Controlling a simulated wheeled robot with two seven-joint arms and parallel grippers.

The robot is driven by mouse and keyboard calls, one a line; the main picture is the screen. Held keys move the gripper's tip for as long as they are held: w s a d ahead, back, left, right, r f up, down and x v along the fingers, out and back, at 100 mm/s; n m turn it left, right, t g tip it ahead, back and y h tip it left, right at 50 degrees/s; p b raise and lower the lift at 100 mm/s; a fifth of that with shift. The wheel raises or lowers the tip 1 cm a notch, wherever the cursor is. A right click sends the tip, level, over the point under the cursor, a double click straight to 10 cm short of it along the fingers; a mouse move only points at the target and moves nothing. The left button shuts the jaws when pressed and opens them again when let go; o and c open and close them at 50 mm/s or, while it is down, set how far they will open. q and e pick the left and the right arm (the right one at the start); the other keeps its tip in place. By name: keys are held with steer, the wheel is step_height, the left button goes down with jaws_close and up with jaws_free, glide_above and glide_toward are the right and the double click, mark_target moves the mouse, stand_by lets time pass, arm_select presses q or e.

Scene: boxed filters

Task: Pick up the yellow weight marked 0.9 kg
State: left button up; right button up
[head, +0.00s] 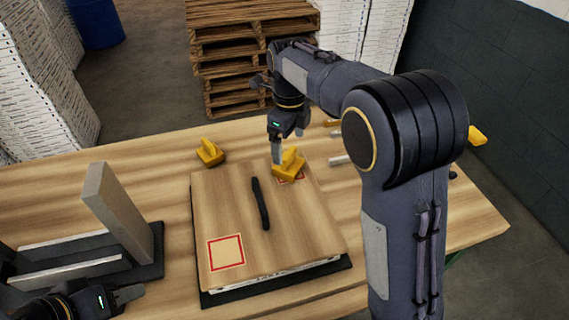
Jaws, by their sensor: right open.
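A yellow weight (288,166) with a raised handle sits at the far right corner of the wooden board, partly over a red-outlined mark. Another yellow weight (210,152) stands on the table beyond the board's far left corner. A third yellow piece (477,136) shows at the right, partly behind my arm. No mass marking is legible on any of them. My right gripper (281,156) points down at the weight on the board, open, with its fingers at the handle; whether they touch it I cannot tell. My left gripper (128,296) is low at the left, its jaw gap unclear.
The wooden board (225,205) carries a black strip (260,203) and an empty red-outlined square (226,252) near its front left. A grey upright panel and rack (118,210) stand at the left. My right arm hides the table's right part. Pallets (225,60) stand behind.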

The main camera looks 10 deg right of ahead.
mark_target(289, 152)
steer(key=f, duration=0.6)
steer(key=shift+s+p, duration=0.2)
steer(key=shift+p, duration=0.15)
steer(key=c, duration=1.6)
steer(key=shift+w+r, duration=0.1)
steer(key=shift+c, duration=0.8)
